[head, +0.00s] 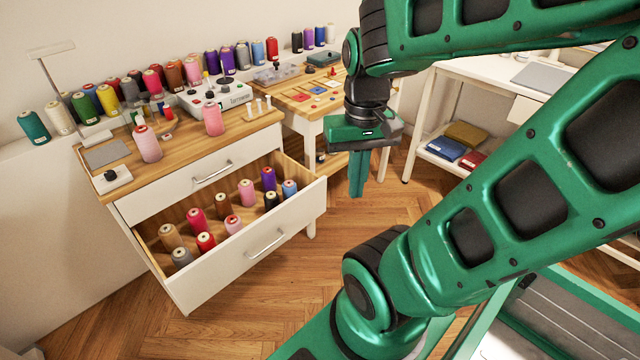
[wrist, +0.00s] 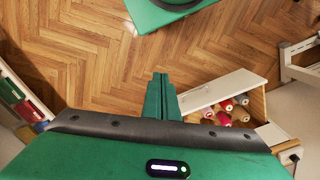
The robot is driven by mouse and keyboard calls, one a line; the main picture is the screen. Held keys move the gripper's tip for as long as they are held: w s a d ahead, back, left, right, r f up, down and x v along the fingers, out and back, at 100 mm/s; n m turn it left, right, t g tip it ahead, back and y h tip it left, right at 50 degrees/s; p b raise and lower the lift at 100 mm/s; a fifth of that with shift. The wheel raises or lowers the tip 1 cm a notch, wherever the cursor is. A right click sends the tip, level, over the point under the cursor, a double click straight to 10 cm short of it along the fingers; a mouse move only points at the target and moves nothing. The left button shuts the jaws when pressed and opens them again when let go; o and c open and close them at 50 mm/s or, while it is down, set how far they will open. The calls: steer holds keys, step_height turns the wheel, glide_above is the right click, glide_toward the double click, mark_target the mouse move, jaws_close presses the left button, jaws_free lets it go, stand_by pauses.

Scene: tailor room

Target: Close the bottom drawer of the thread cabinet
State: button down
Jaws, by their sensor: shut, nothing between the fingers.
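The white thread cabinet (head: 128,207) with a wooden top stands at the left in the head view. Its bottom drawer (head: 290,229) is pulled well out, with thread spools standing inside and a bar handle (head: 266,243) on its front. The drawer also shows in the wrist view (wrist: 222,92), right of my fingers. The top drawer (head: 170,187) is shut. My gripper (head: 356,190) points down, shut and empty, to the right of the open drawer's front and apart from it. Its fingers also show in the wrist view (wrist: 162,97).
Spools and a sewing device (head: 212,97) stand on the cabinet top. A wooden-topped table (head: 310,103) is behind, and a white shelf table (head: 480,72) with folded cloths (head: 445,148) is at the right. The wood floor (head: 250,310) before the drawer is clear.

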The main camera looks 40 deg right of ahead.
steer(key=m+t, duration=1)
steer(key=m, duration=0.1)
glide_toward(318, 186)
steer(key=x, duration=0.4)
steer(key=shift+w+f, duration=0.15)
steer(key=shift+f, duration=0.1)
steer(key=shift+w+a, duration=0.1)
steer(key=shift+w, duration=0.45)
